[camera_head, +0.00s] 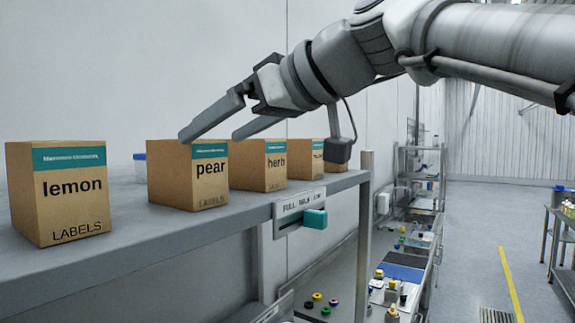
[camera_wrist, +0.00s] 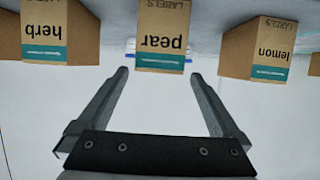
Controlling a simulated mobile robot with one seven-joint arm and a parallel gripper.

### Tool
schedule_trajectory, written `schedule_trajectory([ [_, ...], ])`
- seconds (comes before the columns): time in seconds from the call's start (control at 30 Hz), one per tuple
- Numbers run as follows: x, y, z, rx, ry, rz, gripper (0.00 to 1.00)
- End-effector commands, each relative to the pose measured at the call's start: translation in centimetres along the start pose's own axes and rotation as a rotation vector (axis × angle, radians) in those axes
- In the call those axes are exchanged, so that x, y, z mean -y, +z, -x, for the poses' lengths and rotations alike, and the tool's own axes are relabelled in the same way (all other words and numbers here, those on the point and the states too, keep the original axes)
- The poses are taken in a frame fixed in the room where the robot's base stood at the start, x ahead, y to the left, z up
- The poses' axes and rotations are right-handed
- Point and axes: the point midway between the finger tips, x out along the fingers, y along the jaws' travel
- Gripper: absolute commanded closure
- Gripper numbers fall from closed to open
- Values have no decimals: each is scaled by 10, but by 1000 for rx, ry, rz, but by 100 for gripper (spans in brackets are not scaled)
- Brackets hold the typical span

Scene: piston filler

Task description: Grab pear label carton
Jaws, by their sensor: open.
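The pear label carton (camera_head: 188,177) is a brown box with a teal band and the word "pear", upright on the grey shelf (camera_head: 140,225). It also shows in the wrist view (camera_wrist: 162,35), upside down, at the top middle, ahead of the fingertips and between their lines. My gripper (camera_head: 210,130) is open and empty.
The lemon carton (camera_head: 60,193) stands to the left, apart from the pear carton. The herb carton (camera_head: 263,165) stands close on the right, with another carton (camera_head: 308,158) beyond it. A teal-fronted fixture (camera_head: 315,219) sticks out from the shelf's front edge.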

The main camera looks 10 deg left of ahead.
Motion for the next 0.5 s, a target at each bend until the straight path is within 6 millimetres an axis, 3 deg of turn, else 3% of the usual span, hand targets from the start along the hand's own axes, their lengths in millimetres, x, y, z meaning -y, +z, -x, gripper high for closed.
schedule_trajectory([
  [0.1,0,-1,-22,2,-3,-1,0],
  [0.37,0,0,-42,2,0,-2,0],
  [0.5,0,-1,-61,4,-3,-3,0],
])
